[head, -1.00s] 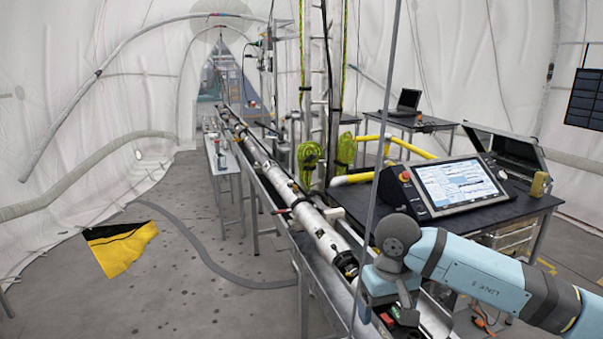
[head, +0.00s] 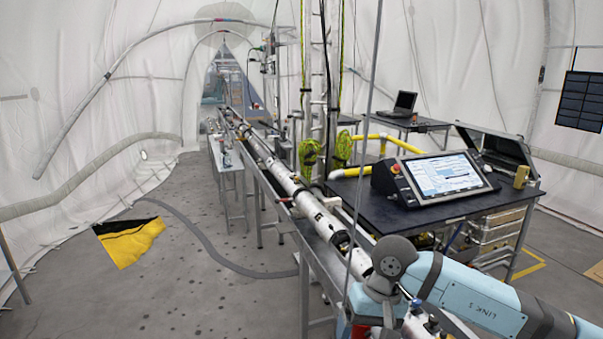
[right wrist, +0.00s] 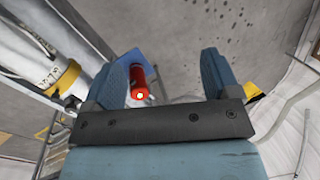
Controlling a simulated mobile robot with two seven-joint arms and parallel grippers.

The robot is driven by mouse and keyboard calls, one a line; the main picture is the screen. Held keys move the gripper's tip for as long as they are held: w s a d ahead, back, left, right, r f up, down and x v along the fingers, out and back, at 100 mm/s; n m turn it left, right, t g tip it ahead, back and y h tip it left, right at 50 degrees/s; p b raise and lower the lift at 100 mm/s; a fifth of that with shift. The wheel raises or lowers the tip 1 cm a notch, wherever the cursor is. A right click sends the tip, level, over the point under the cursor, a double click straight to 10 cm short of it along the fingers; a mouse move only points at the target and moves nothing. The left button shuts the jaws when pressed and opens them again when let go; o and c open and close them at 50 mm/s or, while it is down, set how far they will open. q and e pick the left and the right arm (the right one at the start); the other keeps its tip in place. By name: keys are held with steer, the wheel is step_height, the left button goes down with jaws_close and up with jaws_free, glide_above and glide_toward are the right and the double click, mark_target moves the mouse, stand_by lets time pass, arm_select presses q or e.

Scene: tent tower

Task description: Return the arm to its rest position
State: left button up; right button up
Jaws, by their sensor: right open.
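My right arm (head: 470,295) comes into the head view from the lower right, bent at a grey joint beside the long white tube (head: 290,185). Its fingertips cannot be made out there. In the right wrist view my right gripper (right wrist: 168,72) is open, its two blue fingers wide apart. My left gripper is not in view.
A dark table (head: 430,210) with a tilted touchscreen (head: 445,177) and an open case (head: 497,145) stands at the right. A thin pole (head: 367,120) rises in front of the tube. Open floor (head: 190,290) lies at the left, with a yellow-black cloth (head: 130,243) and a hose.

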steer(key=s+a+m+g+y, duration=0.3)
steer(key=s+a+m+y, duration=0.7)
steer(key=a+m+y, duration=0.4)
steer(key=w+d+f+n+t+h+b, duration=0.1)
steer(key=d+f+n+t+h, duration=0.2)
steer(key=d+f+n+t, duration=0.7)
steer(key=w+d+f+n+t+h, duration=0.1)
steer(key=d+f+n+t+h, duration=0.25)
steer(key=n+t, duration=1.3)
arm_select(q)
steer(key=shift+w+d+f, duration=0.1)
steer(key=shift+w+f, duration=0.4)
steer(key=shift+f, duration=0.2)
arm_select(e)
steer(key=s+d+f+m+g+h, duration=0.3)
steer(key=s+d+f+m+g, duration=0.1)
steer(key=f, duration=0.4)
steer(key=s+d+f+m+g+h, duration=0.4)
steer(key=s+f+m+g, duration=0.2)
steer(key=s, duration=0.3)
steer(key=shift+s+d+f+g, duration=0.15)
steer(key=shift+d+f+g, duration=0.05)
steer(key=shift+f+g, duration=0.55)
steer(key=shift+f, duration=0.1)
